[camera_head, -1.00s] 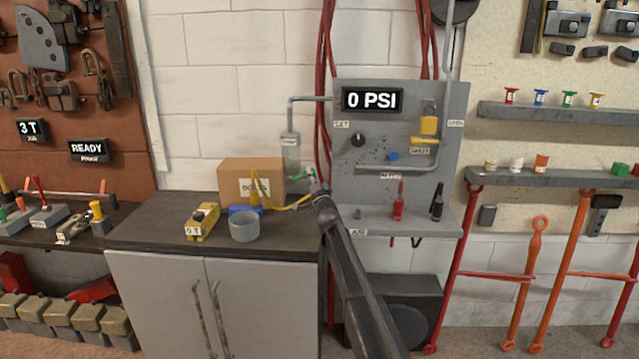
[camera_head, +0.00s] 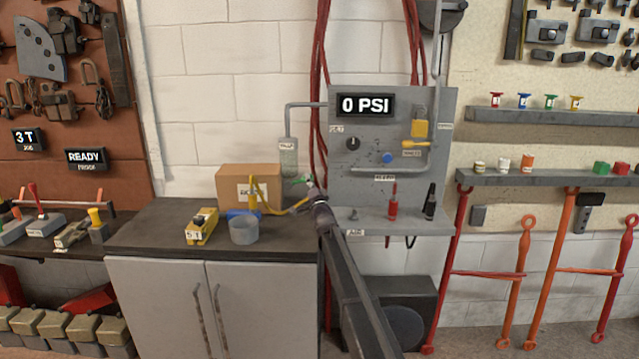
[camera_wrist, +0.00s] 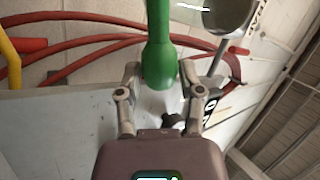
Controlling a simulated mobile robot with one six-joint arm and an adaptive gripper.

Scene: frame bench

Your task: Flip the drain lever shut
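A small green lever (camera_head: 299,181) sticks out below the clear canister (camera_head: 288,158) at the left of the grey panel. In the wrist view a green handle (camera_wrist: 160,55), apparently this lever, stands large between my fingers. My gripper (camera_head: 311,187) is at the lever, at the end of my arm. It also shows in the wrist view (camera_wrist: 160,75), with one finger on each side of the handle. The fingers are spread, with narrow gaps seeming to show beside the handle; I cannot tell whether they touch it. The lever's pivot is hidden.
The grey panel (camera_head: 350,210) with a 0 PSI display (camera_head: 364,105) stands close to the right. Red hoses (camera_head: 318,90) hang behind my gripper. A cardboard box (camera_head: 233,176), a grey cup (camera_head: 244,231) and a yellow block (camera_head: 202,226) stand on the cabinet below.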

